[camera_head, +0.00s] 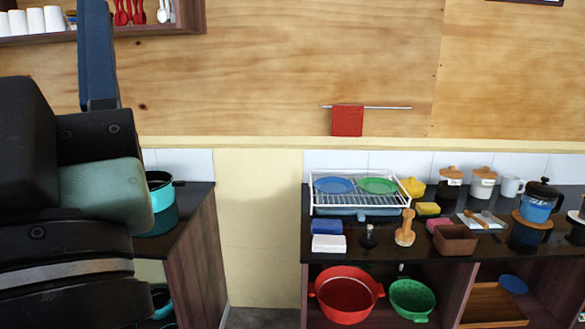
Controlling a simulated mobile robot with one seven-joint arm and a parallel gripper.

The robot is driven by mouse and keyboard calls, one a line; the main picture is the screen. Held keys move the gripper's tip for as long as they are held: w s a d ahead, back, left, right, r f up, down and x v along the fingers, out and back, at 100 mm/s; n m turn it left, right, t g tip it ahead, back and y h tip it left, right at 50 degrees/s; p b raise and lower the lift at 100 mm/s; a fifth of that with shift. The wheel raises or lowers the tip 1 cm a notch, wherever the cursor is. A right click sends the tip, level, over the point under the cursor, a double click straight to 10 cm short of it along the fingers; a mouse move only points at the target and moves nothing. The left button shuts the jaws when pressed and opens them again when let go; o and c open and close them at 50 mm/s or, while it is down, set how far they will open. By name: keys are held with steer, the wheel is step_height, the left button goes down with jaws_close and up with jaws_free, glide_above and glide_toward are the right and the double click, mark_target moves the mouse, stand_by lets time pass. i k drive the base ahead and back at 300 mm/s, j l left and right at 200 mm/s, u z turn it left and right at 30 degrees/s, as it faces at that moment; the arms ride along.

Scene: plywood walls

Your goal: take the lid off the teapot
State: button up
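A blue pot with a black lid and knob, the likely teapot (538,203), stands upright on a round wooden board near the right end of the dark counter. Its black lid (543,189) is seated on top. Parts of my arm fill the left side of the view, close to the camera and far from the pot. I cannot make out gripper fingertips among them. Nothing of my arm touches the pot.
The glossy dark counter (385,250) also holds a dish rack (330,205) with plates, lidded canisters (483,186), a wooden box (455,240) and a pepper mill (404,230). Red (346,297) and green (411,299) colanders sit below. A gap separates it from the left counter (187,205).

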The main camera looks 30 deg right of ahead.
mark_target(532, 188)
steer(key=i+l, duration=0.1)
steer(key=l, duration=0.55)
steer(key=i+l, duration=0.1)
steer(key=l, duration=0.55)
steer(key=i+l, duration=0.1)
steer(key=l, duration=0.6)
steer(key=i+l, duration=0.1)
steer(key=l, duration=1.4)
steer(key=k+l, duration=0.1)
steer(key=l, duration=0.75)
steer(key=l+u, duration=0.1)
steer(key=l, duration=2.7)
steer(key=i+u, duration=0.05)
